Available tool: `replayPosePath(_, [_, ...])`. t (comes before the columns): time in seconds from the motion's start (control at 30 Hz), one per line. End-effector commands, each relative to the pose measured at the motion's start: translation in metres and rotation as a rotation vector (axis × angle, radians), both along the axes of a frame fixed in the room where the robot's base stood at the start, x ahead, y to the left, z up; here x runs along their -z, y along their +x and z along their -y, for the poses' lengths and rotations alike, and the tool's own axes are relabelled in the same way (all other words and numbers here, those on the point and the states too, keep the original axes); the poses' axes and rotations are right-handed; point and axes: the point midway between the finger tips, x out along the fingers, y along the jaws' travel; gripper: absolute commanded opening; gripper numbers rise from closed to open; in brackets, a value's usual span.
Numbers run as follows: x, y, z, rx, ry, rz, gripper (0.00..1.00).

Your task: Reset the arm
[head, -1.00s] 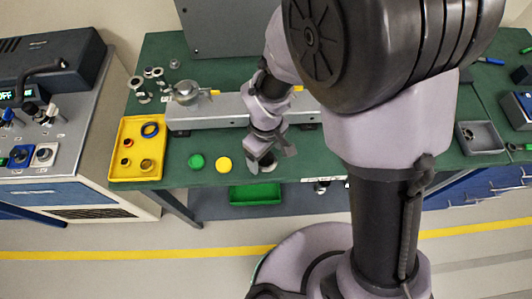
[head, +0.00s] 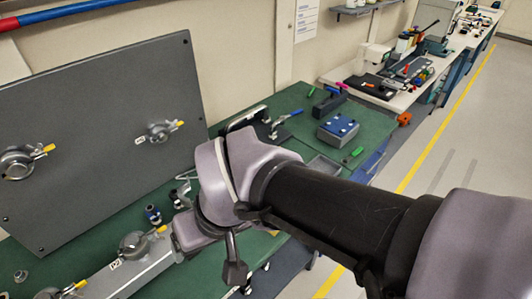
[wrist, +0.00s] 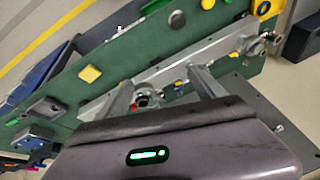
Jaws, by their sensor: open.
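My gripper (wrist: 160,76) is open in the wrist view, its two grey fingers apart above the green table (wrist: 140,60). I see nothing clasped between them; a small red and pale item (wrist: 145,97) shows in the gap, beyond the fingers. In the head view my arm reaches from the lower right to the left over the table (head: 285,105), with its wrist end beside a metal rail (head: 150,272). The fingertips are hard to make out there.
An upright grey panel (head: 90,110) with yellow-handled fittings stands behind the rail. A blue-topped box (head: 338,130), a grey tray (head: 325,165) and a green marker (head: 352,155) lie right of my wrist.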

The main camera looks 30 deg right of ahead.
Motion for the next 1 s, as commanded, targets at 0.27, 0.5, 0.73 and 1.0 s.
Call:
replayPosePath(0.27, [-0.026, -0.037, 0.032, 0.358, 0.158, 0.103, 0.79])
replayPosePath(0.5, [-0.022, -0.037, 0.032, 0.354, 0.157, 0.103, 0.79])
replayPosePath(0.73, [0.058, -0.036, 0.031, 0.351, 0.156, 0.103, 0.79])
replayPosePath(1.0, [0.062, -0.036, 0.031, 0.35, 0.155, 0.103, 0.79])
